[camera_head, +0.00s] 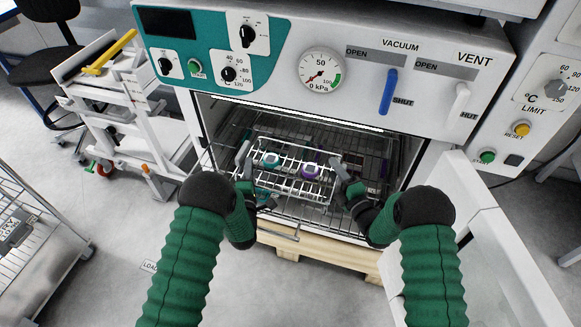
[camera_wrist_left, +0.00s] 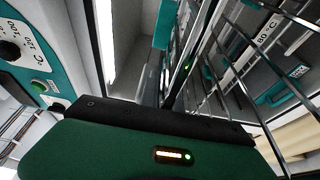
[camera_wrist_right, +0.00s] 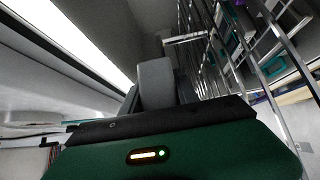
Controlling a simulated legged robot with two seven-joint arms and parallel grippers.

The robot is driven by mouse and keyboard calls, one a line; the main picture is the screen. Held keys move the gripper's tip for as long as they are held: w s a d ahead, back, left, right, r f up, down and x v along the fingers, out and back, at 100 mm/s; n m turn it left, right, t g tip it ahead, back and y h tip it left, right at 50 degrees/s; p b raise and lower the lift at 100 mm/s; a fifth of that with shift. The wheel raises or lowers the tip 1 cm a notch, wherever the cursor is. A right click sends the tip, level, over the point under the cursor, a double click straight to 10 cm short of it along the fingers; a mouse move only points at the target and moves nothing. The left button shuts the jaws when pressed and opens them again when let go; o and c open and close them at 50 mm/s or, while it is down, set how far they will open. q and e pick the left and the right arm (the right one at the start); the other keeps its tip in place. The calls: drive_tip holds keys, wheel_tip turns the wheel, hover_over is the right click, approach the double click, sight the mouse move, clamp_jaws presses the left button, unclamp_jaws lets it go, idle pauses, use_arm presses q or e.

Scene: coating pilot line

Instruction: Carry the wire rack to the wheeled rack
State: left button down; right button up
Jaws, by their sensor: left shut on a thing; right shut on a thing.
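The wire rack (camera_head: 292,188) is a shiny wire basket in the mouth of the open vacuum oven (camera_head: 420,100). It carries small items, one with a teal ring (camera_head: 271,160) and one with a purple ring (camera_head: 310,171). My left gripper (camera_head: 243,162) is shut on the rack's left side and my right gripper (camera_head: 341,170) on its right side. The rack's wires show close up in the left wrist view (camera_wrist_left: 240,85) and right wrist view (camera_wrist_right: 265,50). The wheeled rack (camera_head: 38,205), with wire shelves and a caster, stands at the lower left, partly cut off.
The oven's white door (camera_head: 490,235) stands open at the right. A wooden pallet-like base (camera_head: 320,250) lies below the oven. Floor between oven and wheeled rack is clear.

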use_arm(q)
drive_tip(key=shift+f, duration=0.1)
use_arm(e)
drive_tip(key=shift+f, duration=0.1)
clamp_jaws()
